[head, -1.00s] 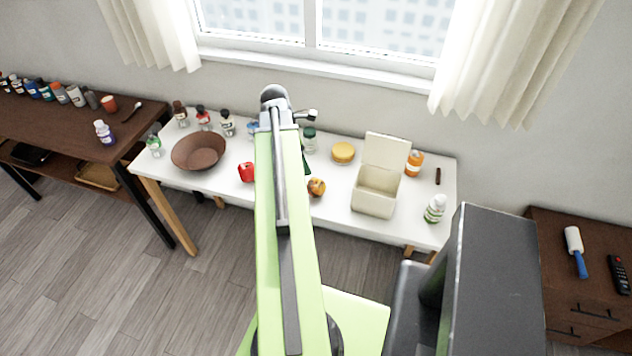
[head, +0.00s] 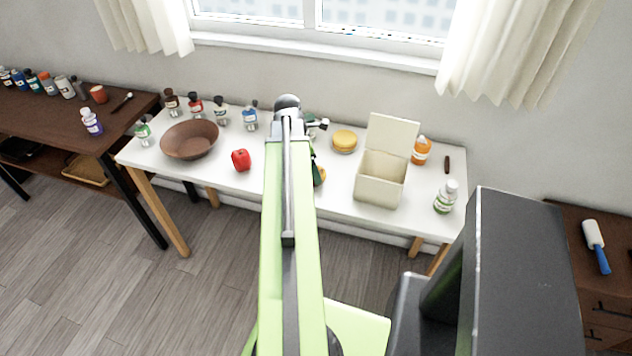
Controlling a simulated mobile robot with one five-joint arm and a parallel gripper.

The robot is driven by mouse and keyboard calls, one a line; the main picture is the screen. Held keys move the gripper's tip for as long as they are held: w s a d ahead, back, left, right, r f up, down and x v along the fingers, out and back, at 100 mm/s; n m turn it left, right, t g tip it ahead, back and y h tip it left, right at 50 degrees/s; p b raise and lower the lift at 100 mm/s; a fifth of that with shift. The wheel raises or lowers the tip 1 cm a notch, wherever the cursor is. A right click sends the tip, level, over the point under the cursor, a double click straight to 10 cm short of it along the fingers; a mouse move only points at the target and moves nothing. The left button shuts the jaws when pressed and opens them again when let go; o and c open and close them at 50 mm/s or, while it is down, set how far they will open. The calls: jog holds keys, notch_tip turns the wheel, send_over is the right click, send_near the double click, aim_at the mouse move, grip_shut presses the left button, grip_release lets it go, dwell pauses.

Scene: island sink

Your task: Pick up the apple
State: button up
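A round orange-brown fruit (head: 321,177), which looks like the apple, is on the white table (head: 345,193), mostly hidden behind my arm and a dark green part. A boxy red fruit or pepper (head: 241,160) sits left of my arm, clear of it; I cannot tell for sure which one is the apple. My arm reaches forward over the table. My gripper is mostly hidden behind the arm; its fingers cannot be made out, nor whether it touches the fruit.
A brown bowl (head: 189,140) and several bottles stand at the table's left. A yellow round item (head: 344,140), an open cream box (head: 381,181), an orange bottle (head: 421,151) and a white-green bottle (head: 446,197) stand to the right. A brown side table (head: 60,118) is at the left.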

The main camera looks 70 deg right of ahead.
jog(key=b+x, duration=0.5)
jog(key=shift+a+f, duration=0.1)
jog(key=shift+f, duration=0.1)
jog(key=shift+r, duration=0.15)
jog(key=shift+c, duration=0.2)
jog(key=c, duration=1.5)
jog(key=shift+c, duration=0.2)
